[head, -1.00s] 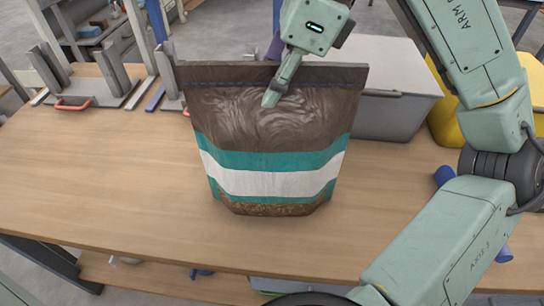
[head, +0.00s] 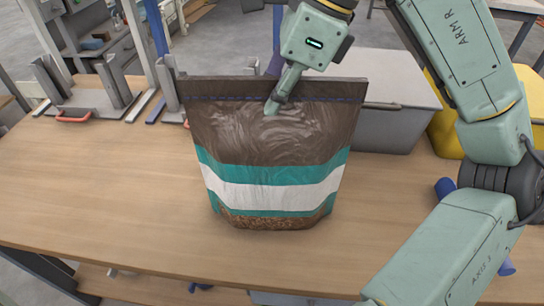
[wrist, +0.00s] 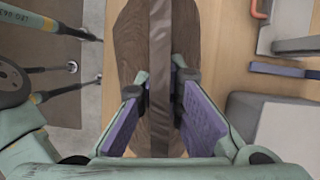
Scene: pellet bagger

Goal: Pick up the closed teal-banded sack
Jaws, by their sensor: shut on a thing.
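The closed sack (head: 270,140) is brown with a teal and white band and a stitched top seam. It is upright over the wooden table in the head view, and I cannot tell whether its bottom touches the tabletop. My gripper (head: 274,98) comes from above and is shut on the middle of the sack's upper part, one finger on the near face. In the wrist view the sack's top edge (wrist: 160,60) runs between both purple-padded fingers.
A grey bin (head: 395,110) stands just behind the sack to the right, with a yellow container (head: 447,125) beyond it. A metal fixture with a red handle (head: 75,117) is at the back left. The table's left and front areas (head: 100,190) are clear.

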